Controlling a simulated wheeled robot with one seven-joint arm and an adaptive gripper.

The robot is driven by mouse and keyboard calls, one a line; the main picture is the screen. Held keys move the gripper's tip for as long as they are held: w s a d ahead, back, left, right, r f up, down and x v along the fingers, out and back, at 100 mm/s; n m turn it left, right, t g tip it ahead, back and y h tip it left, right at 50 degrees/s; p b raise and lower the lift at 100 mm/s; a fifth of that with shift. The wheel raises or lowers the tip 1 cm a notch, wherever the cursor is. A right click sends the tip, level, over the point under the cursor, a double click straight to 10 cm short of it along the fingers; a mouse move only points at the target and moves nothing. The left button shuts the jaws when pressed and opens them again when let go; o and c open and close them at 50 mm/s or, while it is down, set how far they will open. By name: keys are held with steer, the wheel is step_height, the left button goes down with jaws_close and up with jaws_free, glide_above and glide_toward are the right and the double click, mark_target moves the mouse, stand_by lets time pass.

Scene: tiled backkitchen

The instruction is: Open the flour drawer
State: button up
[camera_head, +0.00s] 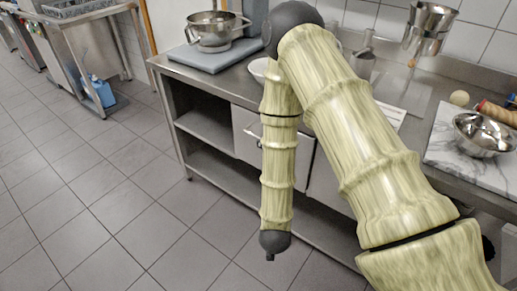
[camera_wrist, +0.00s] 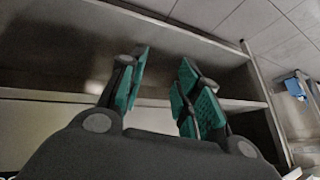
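A pale drawer front (camera_head: 246,140) is set under the steel worktop, partly behind my forearm. A second pale front (camera_head: 328,188) is to its right, mostly covered by my arm. I cannot read a label, so I cannot tell which is the flour drawer.
The steel worktop (camera_head: 232,84) carries a scale with a pot (camera_head: 212,32). A marble board with a metal bowl (camera_head: 483,134) is at right. Open shelves (camera_head: 207,128) lie left of the drawers. The tiled floor (camera_head: 110,190) is clear at left.

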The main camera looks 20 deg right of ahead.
steer(key=w+a+r+m+t+h+b, duration=0.1)
steer(key=w+r+m+t+b, duration=0.15)
steer(key=w, duration=0.35)
steer(key=w+a+r+m+t+h+b, duration=0.1)
steer(key=w+r+m+h, duration=0.15)
steer(key=w+m, duration=0.2)
steer(key=w+a+r+m+h+b, duration=0.1)
steer(key=w+r+m+h+b, duration=0.25)
steer(key=r+m, duration=0.35)
steer(key=w+a+r+m+h+b, duration=0.25)
steer(key=w+r+m, duration=0.2)
steer(key=r, duration=0.45)
steer(key=shift+m, duration=0.45)
steer(key=x, duration=0.7)
steer(key=s+x, duration=0.1)
steer(key=x, duration=0.2)
steer(key=shift+w+d+r, duration=0.1)
steer(key=shift+w+d, duration=0.15)
steer(key=shift+d, duration=0.35)
jaws_close()
